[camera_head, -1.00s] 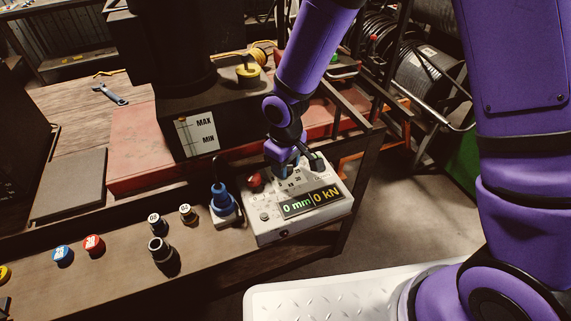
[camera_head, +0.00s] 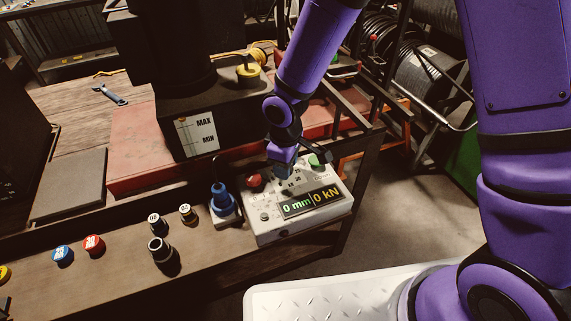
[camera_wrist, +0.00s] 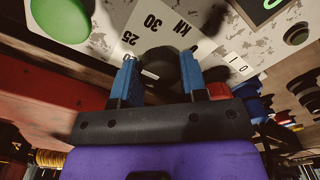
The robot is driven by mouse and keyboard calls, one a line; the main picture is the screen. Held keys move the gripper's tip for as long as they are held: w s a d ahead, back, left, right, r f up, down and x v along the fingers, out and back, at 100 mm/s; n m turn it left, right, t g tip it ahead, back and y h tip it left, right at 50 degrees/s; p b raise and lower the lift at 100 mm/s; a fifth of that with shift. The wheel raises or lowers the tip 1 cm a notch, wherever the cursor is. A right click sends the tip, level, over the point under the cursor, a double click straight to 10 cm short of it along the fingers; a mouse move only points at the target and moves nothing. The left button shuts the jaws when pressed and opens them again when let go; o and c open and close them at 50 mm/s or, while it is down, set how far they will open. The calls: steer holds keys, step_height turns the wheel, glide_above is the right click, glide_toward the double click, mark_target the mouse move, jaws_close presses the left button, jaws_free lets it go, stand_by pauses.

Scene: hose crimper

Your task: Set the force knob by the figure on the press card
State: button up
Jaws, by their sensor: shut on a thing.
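The white control box (camera_head: 265,232) sits at the right end of the bench, its display (camera_head: 311,203) reading 0 mm and 0 kN. My gripper (camera_head: 284,174) is over the box's upper part. In the wrist view its blue fingers (camera_wrist: 158,66) are shut on the black force knob (camera_wrist: 161,68), one finger on each side. A scale plate (camera_wrist: 143,36) beside the knob shows 25, 30 and kN; the rest of the scale and the knob's pointer are hidden or unclear. I cannot make out a press card in either view.
A green button (camera_head: 317,160) and a red button (camera_head: 254,181) flank the gripper on the box. A blue plug-like part (camera_head: 222,200) stands left of the box. Small fittings (camera_head: 159,248) and red and blue caps stand farther left. The black press with a MAX/MIN label (camera_head: 197,133) stands behind.

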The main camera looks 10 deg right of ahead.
steer(key=o, duration=0.9)
steer(key=shift+r, duration=0.15)
step_height(320, 180, up, 11)
steer(key=shift+f, duration=0.2)
steer(key=s+d+r+m+t, duration=0.35)
steer(key=d+r+m, duration=0.25)
steer(key=d+r, duration=0.85)
steer(key=s+d+r+m, duration=0.2)
steer(key=s+d, duration=0.1)
steer(key=s, duration=0.2)
steer(key=s+d+r+m+t, duration=0.1)
steer(key=s+d+r+m, duration=0.1)
steer(key=s, duration=0.3)
steer(key=s+d+r+m, duration=0.2)
steer(key=s+d+r, duration=0.2)
steer(key=s+d, duration=0.1)
steer(key=shift+d+r+t, duration=0.1)
steer(key=shift+r+t, duration=0.15)
steer(key=shift+t, duration=0.1)
